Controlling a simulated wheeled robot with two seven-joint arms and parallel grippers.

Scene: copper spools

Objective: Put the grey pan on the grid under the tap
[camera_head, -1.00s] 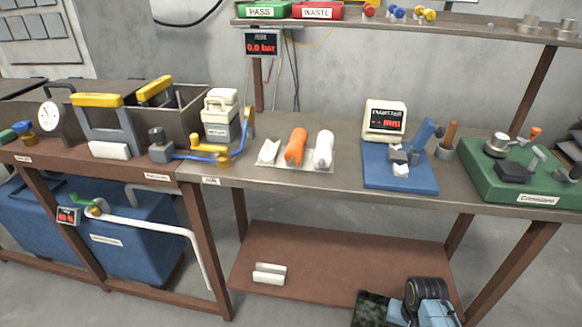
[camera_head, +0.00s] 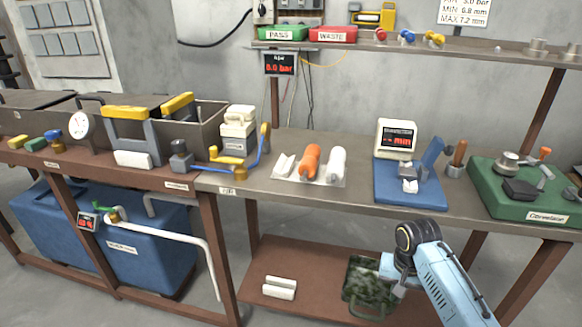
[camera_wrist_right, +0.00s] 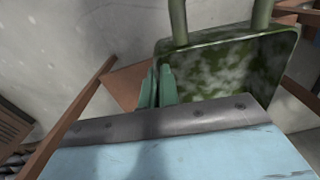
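The pan (camera_head: 362,272) looks dark, mottled grey-green, with a raised rim. In the head view it hangs tilted in front of the lower shelf, left of my right forearm. My right gripper (camera_head: 386,268) is at its upper right edge. In the right wrist view the pan (camera_wrist_right: 225,65) fills the upper right, with two upright bars at its top. There the green fingers of my right gripper (camera_wrist_right: 160,88) are close together at the pan's left edge and appear shut on it; the exact contact is hidden. A tap with green handle (camera_head: 113,215) sits at the blue tank. I cannot make out a grid. My left gripper is not in view.
The lower shelf (camera_head: 325,255) holds white blocks (camera_head: 280,287). The bench above carries an orange and a white spool (camera_head: 335,163), a blue tester base (camera_head: 410,192) and a green base (camera_head: 545,195). The blue tank (camera_head: 150,262) and table legs stand left.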

